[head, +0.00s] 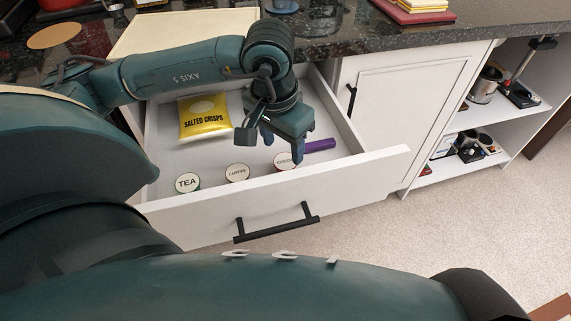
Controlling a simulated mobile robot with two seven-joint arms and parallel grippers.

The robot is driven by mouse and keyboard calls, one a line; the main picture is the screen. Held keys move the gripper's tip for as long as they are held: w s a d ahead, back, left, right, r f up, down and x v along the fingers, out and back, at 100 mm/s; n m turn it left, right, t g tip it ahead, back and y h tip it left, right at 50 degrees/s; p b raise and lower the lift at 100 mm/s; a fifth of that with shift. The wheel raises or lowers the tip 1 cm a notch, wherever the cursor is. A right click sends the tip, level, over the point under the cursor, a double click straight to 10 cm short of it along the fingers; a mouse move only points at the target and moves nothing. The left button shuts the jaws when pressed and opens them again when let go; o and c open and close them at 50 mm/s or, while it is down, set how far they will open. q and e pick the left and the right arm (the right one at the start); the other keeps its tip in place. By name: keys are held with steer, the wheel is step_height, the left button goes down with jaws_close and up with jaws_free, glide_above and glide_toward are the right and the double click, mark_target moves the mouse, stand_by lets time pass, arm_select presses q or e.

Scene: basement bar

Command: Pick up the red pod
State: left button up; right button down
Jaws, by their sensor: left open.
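I cannot make out a clear red pod; it may be hidden behind my left gripper and wrist. My left gripper (284,147) is open and points down into the open drawer (365,166). Its fingers are close to the round lid marked COCOA (284,161), partly covering it; I cannot tell if they touch. A lid marked COFFEE (237,173) and one marked TEA (187,183) lie to the left along the drawer front. A purple bar-shaped item (320,145) lies just right of the fingers. My right gripper is out of view.
A yellow salted crisps bag (204,117) lies at the drawer's left. The dark speckled counter (350,42) overhangs behind the drawer. Open shelves (465,148) at right hold metal cups and a small red item (426,171).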

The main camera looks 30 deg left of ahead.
mark_target(285, 161)
arm_select(q)
steer(key=f, duration=0.2)
steer(key=w+f, duration=0.1)
steer(key=f, duration=0.2)
steer(key=shift+f, duration=0.3)
steer(key=shift+a, duration=0.1)
steer(key=c, duration=0.7)
steer(key=shift+r, duration=0.1)
